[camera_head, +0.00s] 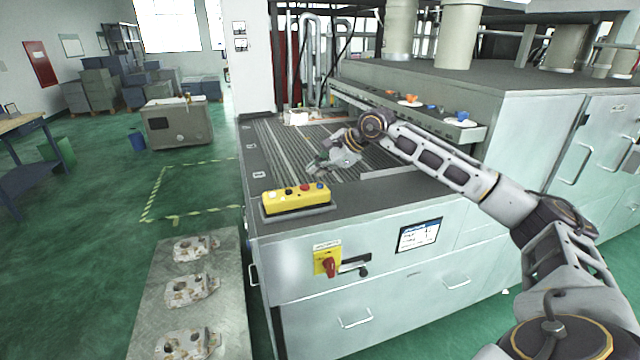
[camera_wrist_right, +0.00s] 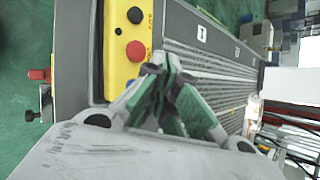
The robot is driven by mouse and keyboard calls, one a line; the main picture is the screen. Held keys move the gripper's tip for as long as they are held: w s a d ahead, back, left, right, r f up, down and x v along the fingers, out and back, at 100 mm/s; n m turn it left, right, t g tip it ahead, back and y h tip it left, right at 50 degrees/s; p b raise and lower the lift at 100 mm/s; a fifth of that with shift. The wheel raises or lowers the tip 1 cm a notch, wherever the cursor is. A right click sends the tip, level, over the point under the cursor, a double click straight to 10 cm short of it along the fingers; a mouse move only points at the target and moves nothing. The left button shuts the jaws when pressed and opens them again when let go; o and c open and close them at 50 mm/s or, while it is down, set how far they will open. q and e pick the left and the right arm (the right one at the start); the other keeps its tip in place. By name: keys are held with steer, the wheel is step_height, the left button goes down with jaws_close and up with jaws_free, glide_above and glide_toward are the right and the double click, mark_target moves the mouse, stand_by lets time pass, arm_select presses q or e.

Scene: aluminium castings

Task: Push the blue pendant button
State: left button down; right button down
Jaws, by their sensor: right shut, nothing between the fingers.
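The yellow pendant box (camera_head: 297,203) lies on the front edge of the machine's top. Its blue button (camera_head: 320,186) is at the right end, beside the red button (camera_head: 304,188). My right gripper (camera_head: 316,168) is shut and empty, above the machine's top just behind the pendant's right end. Its green-padded fingers (camera_wrist_right: 160,62) also show in the wrist view, beside the red button. My left gripper is not in view.
The ribbed bed (camera_head: 290,140) lies behind the pendant. A ledge with coloured parts (camera_head: 410,102) runs along the back. A red rotary switch (camera_head: 329,266) is on the front panel. Metal castings (camera_head: 190,290) lie on a table at the lower left.

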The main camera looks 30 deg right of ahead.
mark_target(318, 188)
steer(key=shift+r+p, duration=1.05)
steer(key=shift+r, duration=0.8)
steer(key=shift+f, duration=0.1)
